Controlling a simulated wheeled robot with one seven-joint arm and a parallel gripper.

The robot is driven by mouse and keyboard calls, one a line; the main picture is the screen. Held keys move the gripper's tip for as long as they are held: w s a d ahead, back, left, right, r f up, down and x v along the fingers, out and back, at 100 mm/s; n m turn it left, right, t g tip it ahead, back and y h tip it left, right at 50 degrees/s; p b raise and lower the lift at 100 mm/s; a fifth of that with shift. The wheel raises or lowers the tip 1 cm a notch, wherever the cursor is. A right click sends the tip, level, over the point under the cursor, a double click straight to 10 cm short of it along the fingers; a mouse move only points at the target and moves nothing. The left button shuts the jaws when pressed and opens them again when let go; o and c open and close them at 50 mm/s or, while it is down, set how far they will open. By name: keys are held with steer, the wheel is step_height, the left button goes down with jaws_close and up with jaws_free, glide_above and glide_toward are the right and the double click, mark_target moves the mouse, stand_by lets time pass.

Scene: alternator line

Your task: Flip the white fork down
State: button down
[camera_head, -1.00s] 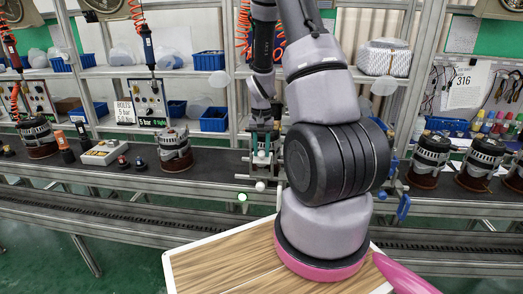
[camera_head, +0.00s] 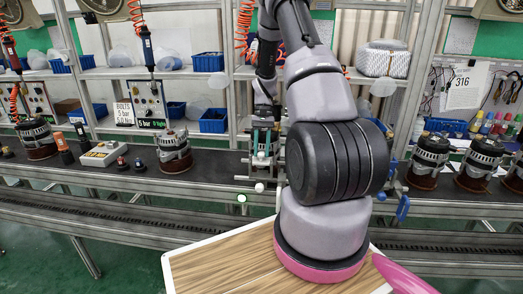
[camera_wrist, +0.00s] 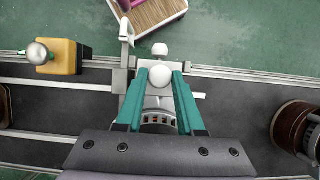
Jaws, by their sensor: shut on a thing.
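My gripper (camera_wrist: 158,78) reaches down over a metal fixture on the conveyor, with its teal fingers on either side of a white ball knob (camera_wrist: 160,75), shut on it. The knob appears to be part of the white fork; the fork's arms are mostly hidden by the fingers. A second white ball (camera_wrist: 159,49) sits just beyond the fingertips, and a pale upright lever (camera_wrist: 126,32) stands to its left. In the head view my gripper (camera_head: 262,140) is small and partly hidden by my arm, with the second white ball (camera_head: 259,187) below it.
A yellow box with a rounded knob (camera_wrist: 59,56) stands left of the fixture in the wrist view. An alternator (camera_head: 174,153) stands on the dark conveyor (camera_head: 125,178) left of the fixture in the head view. Several other alternators stand farther along. Blue-binned shelves rise behind.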

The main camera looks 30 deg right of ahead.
steer(key=c, duration=0.5)
jaws_free()
steer(key=shift+c, duration=0.2)
steer(key=v, duration=1)
steer(key=shift+w+r, duration=0.1)
steer(key=shift+w+d+r, duration=0.1)
steer(key=shift+r, duration=0.2)
